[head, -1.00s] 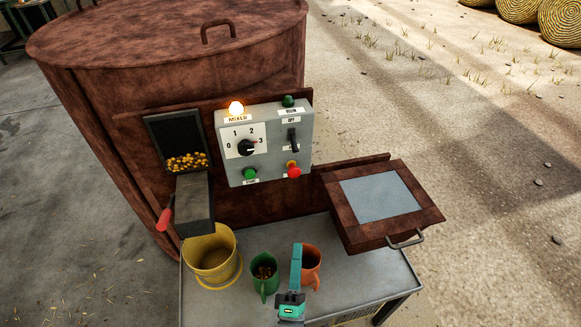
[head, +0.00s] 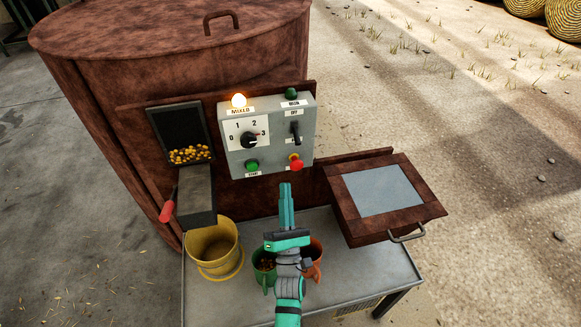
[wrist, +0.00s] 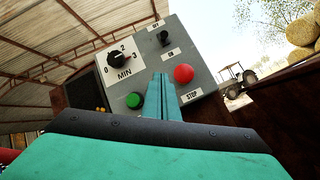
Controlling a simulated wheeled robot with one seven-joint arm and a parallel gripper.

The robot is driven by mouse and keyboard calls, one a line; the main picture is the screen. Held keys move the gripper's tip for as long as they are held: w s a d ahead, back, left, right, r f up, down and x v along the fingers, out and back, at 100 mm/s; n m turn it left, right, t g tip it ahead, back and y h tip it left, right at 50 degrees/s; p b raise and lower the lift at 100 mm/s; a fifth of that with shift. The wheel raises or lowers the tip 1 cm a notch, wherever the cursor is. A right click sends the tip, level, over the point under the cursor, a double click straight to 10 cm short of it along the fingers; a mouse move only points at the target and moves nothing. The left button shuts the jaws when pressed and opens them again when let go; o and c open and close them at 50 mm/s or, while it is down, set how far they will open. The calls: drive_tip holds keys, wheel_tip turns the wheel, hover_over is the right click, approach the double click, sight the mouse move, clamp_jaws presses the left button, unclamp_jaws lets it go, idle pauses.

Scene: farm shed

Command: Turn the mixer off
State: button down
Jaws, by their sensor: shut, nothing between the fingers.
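The grey control box (head: 272,151) is on the rusty drum's front. Its lamp (head: 239,100) above the mixer label glows. The red STOP button (head: 296,162) is at its lower right and shows in the wrist view (wrist: 184,74). The green START button (head: 251,166) is at lower left. A black lever switch (head: 295,132) sits between OFF and ON labels; I cannot tell its position. The dial (head: 249,140) points toward 3. My gripper (head: 285,187) is shut and empty, below the box, apart from the buttons. In the wrist view its fingers point between the green and red buttons.
A yellow bucket (head: 213,250), a green cup (head: 262,272) and an orange cup (head: 315,262), the cups partly hidden by my arm, stand on the grey table (head: 350,285). A grain chute (head: 197,195) is left of the box; a rusty framed hatch (head: 430,211) juts out at right.

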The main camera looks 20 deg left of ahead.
sight(296, 136)
drive_tip(key=x, duration=1)
drive_tip(key=shift+r, duration=0.1)
drive_tip(key=d+r, duration=0.2)
drive_tip(key=shift+s+d+r, duration=0.15)
drive_tip(key=shift+d+r, duration=0.2)
drive_tip(key=shift+s+d+r, duration=0.1)
drive_tip(key=shift+s+r, duration=0.2)
